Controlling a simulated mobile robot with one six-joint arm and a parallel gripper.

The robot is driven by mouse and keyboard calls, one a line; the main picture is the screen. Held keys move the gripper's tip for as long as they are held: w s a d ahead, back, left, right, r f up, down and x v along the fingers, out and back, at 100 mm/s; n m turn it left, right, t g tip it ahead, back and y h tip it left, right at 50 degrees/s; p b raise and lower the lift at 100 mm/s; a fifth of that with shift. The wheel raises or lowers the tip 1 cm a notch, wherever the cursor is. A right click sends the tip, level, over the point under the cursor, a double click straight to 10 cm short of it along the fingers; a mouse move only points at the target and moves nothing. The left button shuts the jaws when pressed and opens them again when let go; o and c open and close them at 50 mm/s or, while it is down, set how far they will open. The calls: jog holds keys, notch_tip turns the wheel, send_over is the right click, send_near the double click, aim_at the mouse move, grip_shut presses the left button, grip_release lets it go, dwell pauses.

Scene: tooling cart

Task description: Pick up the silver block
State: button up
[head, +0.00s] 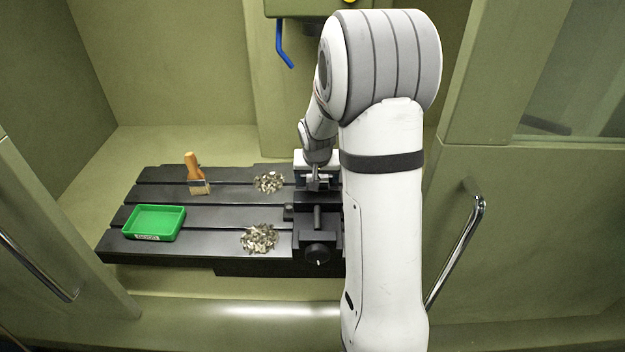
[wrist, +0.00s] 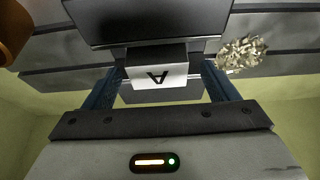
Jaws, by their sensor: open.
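The silver block (wrist: 157,75), marked with an upside-down letter A, shows in the wrist view against the dark vise (wrist: 150,22). My gripper (wrist: 160,78) is open, with one blue finger at each side of the block. Small gaps seem to show, but I cannot tell whether either finger touches it. In the head view my gripper (head: 318,180) is low over the black vise (head: 318,222). My arm hides part of the vise there, and the block is not clearly distinguishable.
A slotted dark table (head: 215,215) carries a brush (head: 196,175), a green tray (head: 153,222) and two piles of metal chips (head: 268,182) (head: 259,238). Chips (wrist: 240,53) also show in the wrist view. A blue-handled nozzle (head: 284,45) hangs above. Cabinet walls enclose both sides.

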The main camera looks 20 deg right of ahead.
jog(key=shift+f, duration=0.15)
jog(key=shift+c, duration=0.3)
jog(key=c, duration=1.1)
